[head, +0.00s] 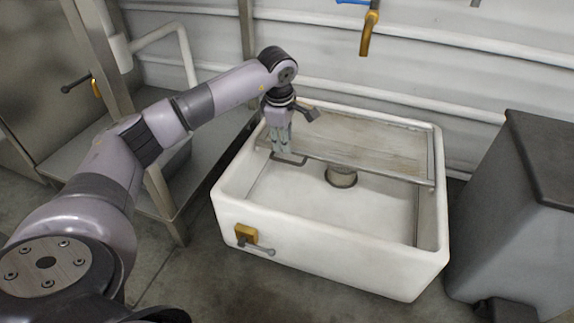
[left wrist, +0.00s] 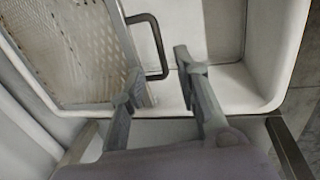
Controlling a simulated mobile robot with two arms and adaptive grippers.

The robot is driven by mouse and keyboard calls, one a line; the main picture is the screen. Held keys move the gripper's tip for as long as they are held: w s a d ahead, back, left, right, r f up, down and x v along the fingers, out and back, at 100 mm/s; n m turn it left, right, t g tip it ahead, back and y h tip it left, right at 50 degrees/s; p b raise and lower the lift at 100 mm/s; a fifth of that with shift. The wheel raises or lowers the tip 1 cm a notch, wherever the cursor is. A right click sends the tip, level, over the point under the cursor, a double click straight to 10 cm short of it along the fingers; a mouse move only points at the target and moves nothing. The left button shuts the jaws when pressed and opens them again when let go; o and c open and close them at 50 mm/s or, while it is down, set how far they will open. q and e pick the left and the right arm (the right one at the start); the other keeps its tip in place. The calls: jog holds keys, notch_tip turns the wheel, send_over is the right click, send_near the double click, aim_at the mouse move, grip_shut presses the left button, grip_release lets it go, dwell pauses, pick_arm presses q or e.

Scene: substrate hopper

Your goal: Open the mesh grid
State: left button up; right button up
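The mesh grid (head: 360,142) is a pale, framed perforated panel over the back half of the white hopper basin (head: 325,262). It looks about flat, a little below the rim. Its dark loop handle (head: 290,161) sticks out from the front edge near the left end. My left gripper (head: 283,150) points down at this handle. In the left wrist view, the grid (left wrist: 70,50) is at the left and the handle (left wrist: 158,45) at the top middle. The left gripper (left wrist: 160,72) is open there, with the handle's near end showing between its fingertips; contact is unclear. My right gripper is not in view.
A brass valve with a lever (head: 247,236) is on the basin's front. A drain standpipe (head: 341,176) stands inside. A dark grey bin (head: 515,200) stands close to the right. A brass tap (head: 369,35) hangs above. A metal bench (head: 200,160) is at the left.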

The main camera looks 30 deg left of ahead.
aim_at(287, 161)
pick_arm(q)
jog(key=f+b, duration=0.1)
jog(key=f, duration=0.1)
jog(key=w+f+b, duration=0.1)
jog(key=f+b, duration=0.1)
jog(key=f, duration=0.1)
jog(key=f+b, duration=0.1)
jog(key=f, duration=0.1)
jog(key=shift+w+a+f, duration=0.2)
jog(key=shift+w+f, duration=0.05)
jog(key=shift+f, duration=0.1)
jog(key=shift+c, duration=0.5)
grip_shut()
